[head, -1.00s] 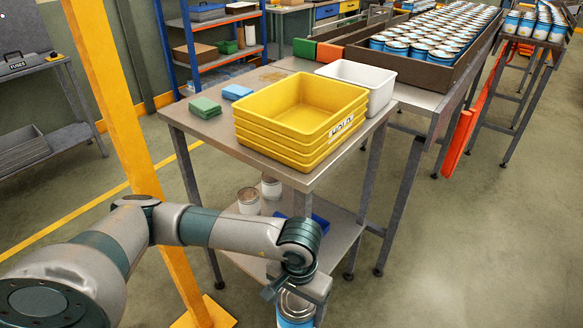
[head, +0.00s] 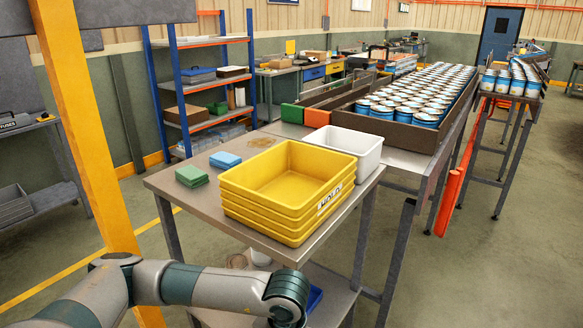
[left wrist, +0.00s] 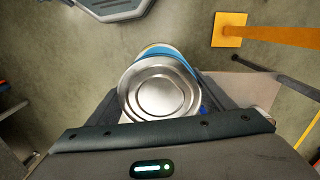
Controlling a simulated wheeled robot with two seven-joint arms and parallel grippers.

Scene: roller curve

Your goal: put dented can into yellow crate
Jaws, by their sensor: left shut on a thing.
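A can (left wrist: 158,88) with a silver lid and a blue side sits between the fingers of my left gripper (left wrist: 160,100), seen from above in the left wrist view. The gripper is shut on it; no dent is visible from here. In the head view the left arm's wrist is at the bottom edge, and the gripper and can are out of frame. The yellow crate (head: 262,214) is the top of a stack of yellow crates on the metal table. It is empty. The held can is apart from it. My right gripper is not in view.
The metal table (head: 172,190) also holds green cloths (head: 191,176), blue cloths (head: 225,159) and a white bin (head: 366,150) behind the crates. A yellow post (head: 72,120) stands left of my arm. A conveyor with many cans (head: 415,105) lies beyond.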

